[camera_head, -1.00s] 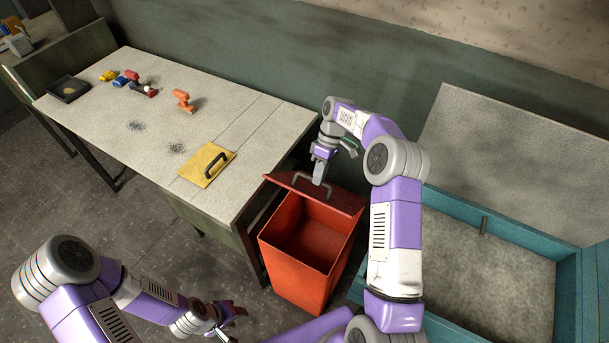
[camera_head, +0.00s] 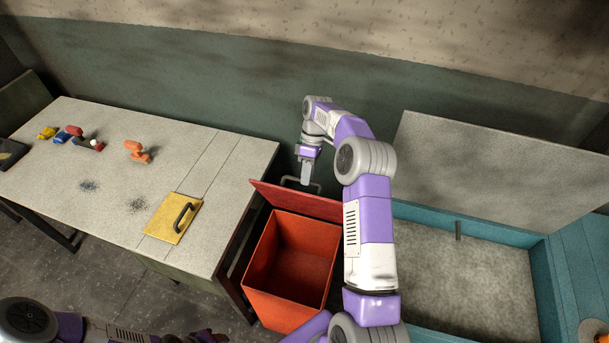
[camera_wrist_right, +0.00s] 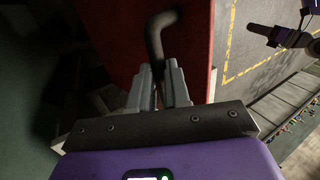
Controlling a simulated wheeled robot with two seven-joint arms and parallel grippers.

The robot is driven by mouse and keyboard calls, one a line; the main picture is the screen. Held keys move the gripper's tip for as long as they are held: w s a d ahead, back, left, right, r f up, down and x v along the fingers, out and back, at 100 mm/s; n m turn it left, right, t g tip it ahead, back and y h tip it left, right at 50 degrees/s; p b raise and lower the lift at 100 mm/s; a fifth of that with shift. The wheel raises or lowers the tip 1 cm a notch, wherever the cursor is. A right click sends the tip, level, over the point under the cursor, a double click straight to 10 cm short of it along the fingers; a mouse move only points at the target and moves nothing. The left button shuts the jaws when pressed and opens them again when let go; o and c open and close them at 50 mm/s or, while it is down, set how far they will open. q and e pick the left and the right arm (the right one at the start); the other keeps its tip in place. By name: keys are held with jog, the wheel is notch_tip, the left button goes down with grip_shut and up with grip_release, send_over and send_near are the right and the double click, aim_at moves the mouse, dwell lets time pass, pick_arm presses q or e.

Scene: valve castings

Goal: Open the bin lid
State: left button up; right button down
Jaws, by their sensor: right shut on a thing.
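The red bin (camera_head: 290,268) stands on the floor just right of the workbench, and its empty inside shows. Its red lid (camera_head: 296,201) is tilted up and back at the bin's rear edge, so the bin is open. My right gripper (camera_head: 305,178) is behind the lid, shut on the lid's handle (camera_head: 290,181). In the right wrist view the fingers (camera_wrist_right: 159,88) close around the dark handle (camera_wrist_right: 156,35), which stands out from the red lid (camera_wrist_right: 118,50). My left gripper (camera_head: 208,337) is at the bottom edge, partly cut off and dark, away from the bin.
The grey workbench (camera_head: 100,170) holds a yellow plate with a handle (camera_head: 174,218), an orange casting (camera_head: 138,151) and several small coloured parts at its left. A teal-walled box (camera_head: 430,236) stands right of the bin. A green wall is close behind.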

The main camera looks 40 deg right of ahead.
jog(key=shift+s+d+f, duration=0.15)
jog(key=shift+d+f, duration=0.15)
jog(key=shift+f, duration=0.35)
jog(key=c, duration=1.3)
grip_release()
jog(key=shift+c, duration=0.2)
jog(key=shift+o, duration=1.2)
jog(key=shift+w+d+f, duration=0.1)
jog(key=shift+w+d, duration=0.15)
jog(key=shift+w, duration=0.1)
jog(key=v, duration=0.7)
jog(key=shift+r+p, duration=0.4)
jog(key=shift+r, duration=0.05)
jog(key=shift+a, duration=0.15)
